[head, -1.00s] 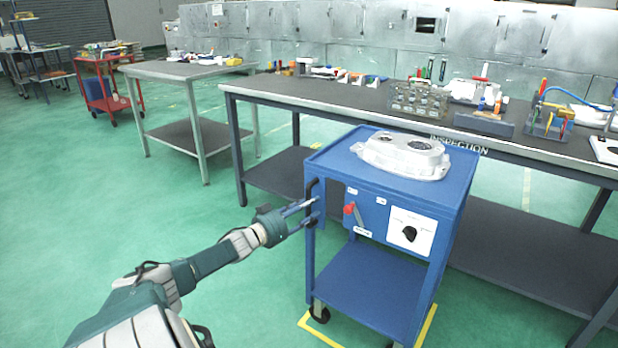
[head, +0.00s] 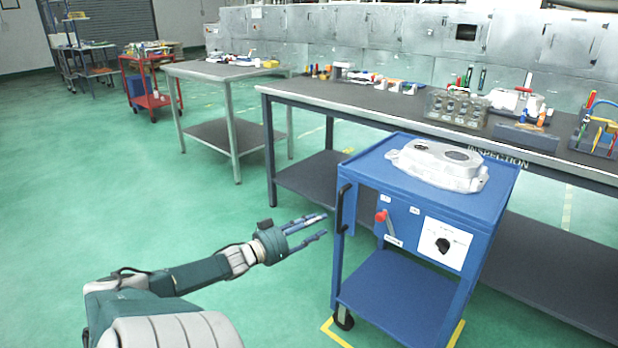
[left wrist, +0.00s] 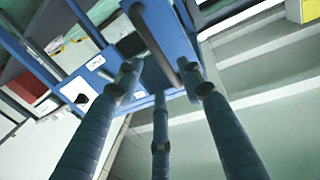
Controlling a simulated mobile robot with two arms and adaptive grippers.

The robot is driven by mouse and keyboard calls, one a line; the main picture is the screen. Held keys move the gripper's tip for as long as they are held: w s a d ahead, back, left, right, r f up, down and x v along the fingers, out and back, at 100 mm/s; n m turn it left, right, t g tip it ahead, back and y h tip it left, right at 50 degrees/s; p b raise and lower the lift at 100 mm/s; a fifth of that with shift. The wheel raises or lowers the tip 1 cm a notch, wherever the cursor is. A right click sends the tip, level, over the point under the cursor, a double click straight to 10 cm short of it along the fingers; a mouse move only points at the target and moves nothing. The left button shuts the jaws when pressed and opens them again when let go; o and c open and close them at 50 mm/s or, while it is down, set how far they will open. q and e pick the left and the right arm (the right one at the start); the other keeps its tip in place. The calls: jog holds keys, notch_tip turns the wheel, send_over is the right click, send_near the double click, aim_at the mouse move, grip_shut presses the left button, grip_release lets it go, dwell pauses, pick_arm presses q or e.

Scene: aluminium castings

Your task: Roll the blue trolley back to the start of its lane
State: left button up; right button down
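The blue trolley (head: 392,280) stands in front of the inspection bench, with a silver aluminium casting (head: 437,164) on its top. Its black vertical handle (head: 343,207) is on the left side. A red-knobbed lever (head: 382,217) and a white panel with a black knob (head: 443,244) are on its front. My left gripper (head: 318,226) is just left of the handle, fingers spread and apart from it. In the left wrist view the handle (left wrist: 153,38) shows beyond the open fingers (left wrist: 160,95), with nothing between them. My right gripper is not in view.
Yellow floor tape (head: 336,332) lies around the trolley's wheels. The inspection bench (head: 330,107) runs close behind the trolley. A smaller table (head: 215,72) and a red cart (head: 150,102) stand at the back left. The green floor at left is clear.

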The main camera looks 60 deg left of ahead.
pick_arm(q)
jog(key=shift+s+d, duration=0.1)
jog(key=shift+s, duration=1)
